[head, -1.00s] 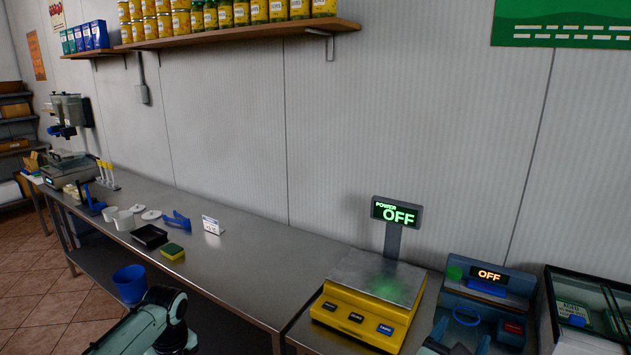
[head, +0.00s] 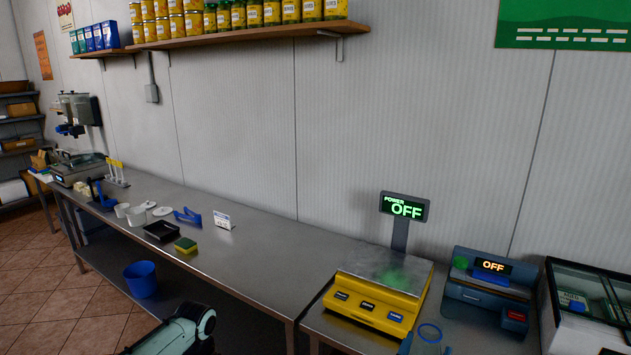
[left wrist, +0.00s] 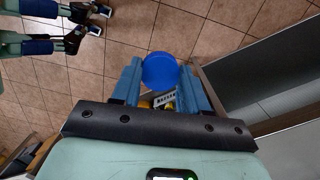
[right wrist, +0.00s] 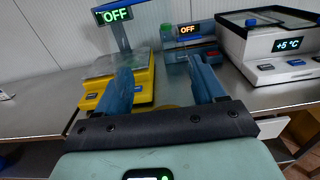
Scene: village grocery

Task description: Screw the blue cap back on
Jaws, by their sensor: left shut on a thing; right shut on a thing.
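The blue cap (left wrist: 160,71) is a round disc held between the fingertips of my left gripper (left wrist: 158,76). In the head view only part of my left arm shows at the bottom, and the cap is out of view. My right gripper (right wrist: 160,72) is shut on this jar. Cap and jar are apart.
The yellow scale (head: 375,302) and a blue device (head: 488,282) stand on the counter beyond the jar. A glass-topped unit (head: 590,300) is at the right. The steel counter (head: 262,262) is clear in its middle. A blue bucket (head: 142,280) is below at the left.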

